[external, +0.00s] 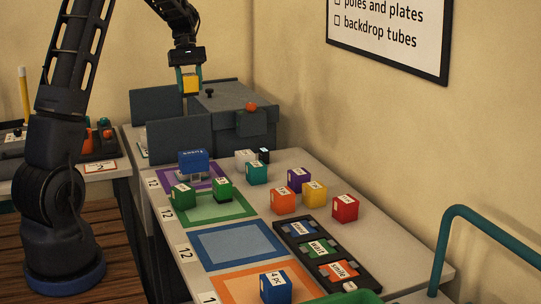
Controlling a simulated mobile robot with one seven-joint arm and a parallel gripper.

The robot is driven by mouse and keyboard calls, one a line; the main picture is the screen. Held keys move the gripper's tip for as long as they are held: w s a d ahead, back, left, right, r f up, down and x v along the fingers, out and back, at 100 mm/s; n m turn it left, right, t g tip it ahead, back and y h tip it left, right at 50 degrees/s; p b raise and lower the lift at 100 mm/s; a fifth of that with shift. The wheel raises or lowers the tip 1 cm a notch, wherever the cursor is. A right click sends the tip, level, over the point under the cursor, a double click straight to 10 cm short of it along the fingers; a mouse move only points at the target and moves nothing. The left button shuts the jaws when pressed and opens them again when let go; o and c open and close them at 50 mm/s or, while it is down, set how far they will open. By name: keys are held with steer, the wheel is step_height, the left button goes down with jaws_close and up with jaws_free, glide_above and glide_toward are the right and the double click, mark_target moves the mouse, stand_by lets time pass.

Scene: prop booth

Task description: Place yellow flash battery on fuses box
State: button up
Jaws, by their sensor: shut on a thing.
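My gripper (190,76) is raised over the back of the table, in front of the grey case. It is shut on a small yellow block (190,84), which looks like the yellow flash battery, with teal fingers on either side of it. The blue fuses box (194,161) sits on the purple-framed mat (221,182), lower in the picture and apart from my gripper. Its top looks clear. Another yellow block (314,194) with a white label stands on the table among other coloured blocks.
Two green blocks (183,197) (222,188) stand near the fuses box. Teal (257,174), purple (298,180), orange (284,202) and red (345,208) blocks stand to the right. The grey case (225,104) is behind. The blue-framed mat (240,246) is empty.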

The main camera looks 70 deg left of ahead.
step_height(320, 180, down, 19)
steer(key=shift+r, duration=0.1)
stand_by(0.5)
steer(key=o, duration=1.2)
steer(key=shift+f, duration=0.2)
steer(key=shift+r, duration=0.15)
steer(key=v, duration=1.2)
